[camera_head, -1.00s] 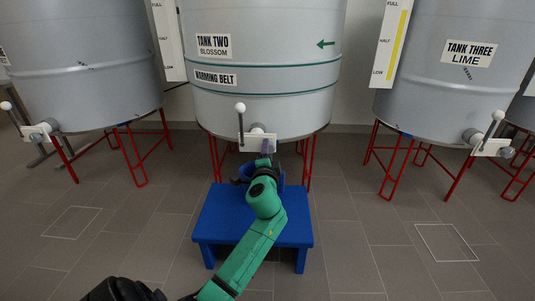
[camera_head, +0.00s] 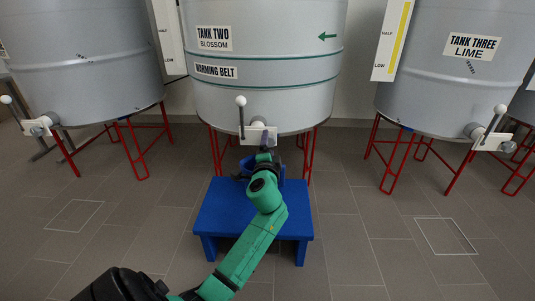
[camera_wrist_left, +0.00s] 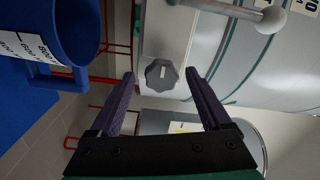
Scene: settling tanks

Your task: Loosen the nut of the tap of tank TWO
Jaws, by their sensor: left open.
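Tank TWO (camera_head: 265,100) stands in the middle of the head view. Its tap has a white plate (camera_head: 258,136) low on the tank and an upright lever with a white ball (camera_head: 241,101). In the left wrist view the nut, a dark grey lobed knob with a pale mark (camera_wrist_left: 161,73), sits on the white plate (camera_wrist_left: 168,32). My left gripper (camera_head: 264,149) is at the tap. Its jaws (camera_wrist_left: 160,76) are open, with the nut centred in the gap between the fingertips. I cannot tell whether the tips reach past it. My right gripper is not in view.
A blue jug (camera_head: 247,163) with a measuring scale stands on the blue stool (camera_head: 220,212) under the tap, close beside the left gripper; it also shows in the left wrist view (camera_wrist_left: 85,35). Red legs carry the tanks. Tank THREE (camera_head: 450,80) is at right; open floor lies around the stool.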

